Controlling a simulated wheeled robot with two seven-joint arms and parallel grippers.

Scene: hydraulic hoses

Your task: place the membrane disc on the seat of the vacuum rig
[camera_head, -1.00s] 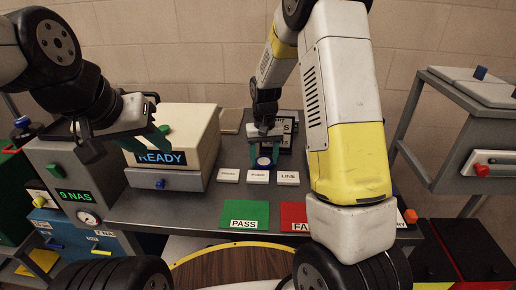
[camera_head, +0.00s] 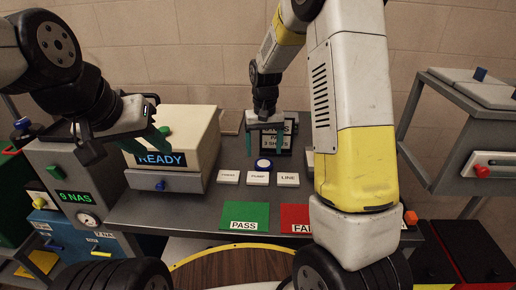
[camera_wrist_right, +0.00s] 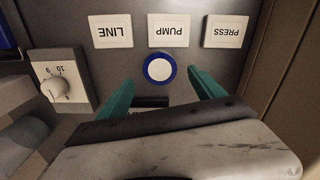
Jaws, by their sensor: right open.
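A white round disc (camera_wrist_right: 159,68) lies flat inside a blue ring (camera_wrist_right: 146,78), just beyond the PUMP label. I take these for the membrane disc and the rig's seat. In the head view the white disc (camera_head: 263,163) and ring stand on the grey bench. My right gripper (camera_head: 265,150) is open and empty above and behind the disc. Its teal fingers (camera_wrist_right: 161,80) are spread either side of the disc in the wrist view, apart from it. My left gripper (camera_head: 120,145) hangs open, with nothing seen in it, before the READY machine.
PRESS, PUMP and LINE labels (camera_head: 258,179) lie in front of the disc. A dark sign (camera_head: 276,139) stands behind it. Green PASS (camera_head: 244,215) and red FAIL (camera_head: 295,218) mats lie at the front. The READY machine (camera_head: 180,138) is left; a dial box (camera_wrist_right: 60,84) is close by.

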